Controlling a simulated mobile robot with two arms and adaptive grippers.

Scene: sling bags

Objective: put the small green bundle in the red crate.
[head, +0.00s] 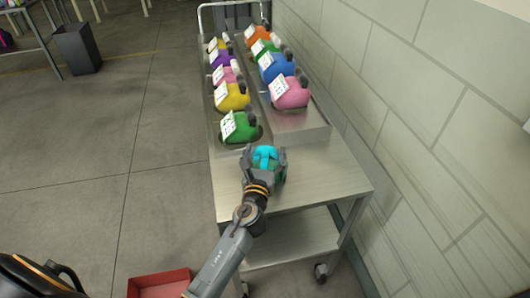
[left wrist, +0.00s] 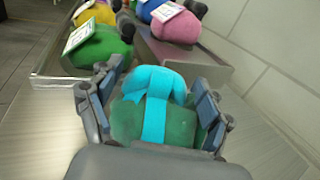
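The small green bundle (left wrist: 125,120) has a cyan band and knot on top. It sits between the fingers of my left gripper (head: 265,164), over the bare near end of the metal cart top. In the left wrist view the fingers (left wrist: 155,100) stand close along both sides of the bundle; I cannot tell whether they press on it. Its underside is hidden, so I cannot tell whether it touches the cart. The red crate (head: 160,283) is on the floor at the bottom left, partly cut off by the frame. My right gripper is not in view.
Several tagged, coloured bags, among them a larger green bag (head: 241,128) and a pink bag (head: 290,93), fill trays on the cart (head: 335,182). A block wall (head: 430,120) runs close along the right. Open floor (head: 110,190) lies left; a dark bin (head: 77,48) stands beyond.

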